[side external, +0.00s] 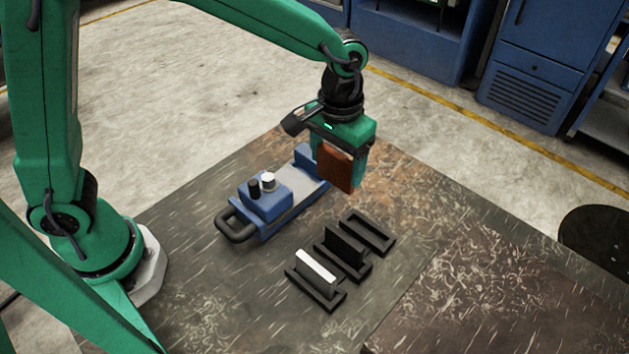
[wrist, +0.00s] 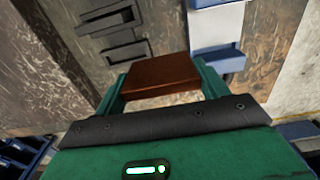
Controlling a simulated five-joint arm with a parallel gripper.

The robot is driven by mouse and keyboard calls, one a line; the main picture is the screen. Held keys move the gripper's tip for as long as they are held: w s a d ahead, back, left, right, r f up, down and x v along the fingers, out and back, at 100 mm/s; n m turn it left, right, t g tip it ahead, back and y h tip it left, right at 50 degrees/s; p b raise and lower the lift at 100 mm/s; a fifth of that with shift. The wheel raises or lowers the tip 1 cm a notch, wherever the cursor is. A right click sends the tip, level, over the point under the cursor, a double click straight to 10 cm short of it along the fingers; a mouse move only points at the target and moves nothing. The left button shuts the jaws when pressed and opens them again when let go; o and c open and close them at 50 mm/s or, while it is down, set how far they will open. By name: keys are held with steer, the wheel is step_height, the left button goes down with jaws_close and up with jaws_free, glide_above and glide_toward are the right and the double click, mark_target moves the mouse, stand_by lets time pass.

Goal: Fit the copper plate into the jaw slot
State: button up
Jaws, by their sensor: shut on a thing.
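The copper plate (side external: 337,168) is held by my gripper (side external: 346,150), clear above the table beside the far end of a blue fixture (side external: 265,204). In the wrist view the copper plate (wrist: 160,76) spans between the two green fingers of my gripper (wrist: 161,84). The blue fixture has a grey bed (side external: 301,183), a handle at the near end and a raised blue block at the far end, partly hidden by my gripper. It also shows in the wrist view (wrist: 215,60), right of the plate. I cannot make out the jaw slot clearly.
Three black holders stand on the table, right of the fixture: one with a white plate (side external: 316,266), one with a black plate (side external: 344,244), and one empty (side external: 368,230). The table (side external: 450,275) is bare to the right. Blue cabinets (side external: 540,60) stand beyond.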

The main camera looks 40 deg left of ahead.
steer(key=w+a, duration=0.3)
steer(key=a, duration=0.7)
steer(key=shift+w+a+f, duration=0.25)
steer(key=shift+w+a, duration=0.1)
steer(key=shift+a, duration=0.05)
steer(key=shift+f, duration=0.15)
steer(key=shift+f, duration=2.75)
steer(key=shift+f, duration=0.45)
steer(key=shift+r, duration=0.1)
stand_by(3.2)
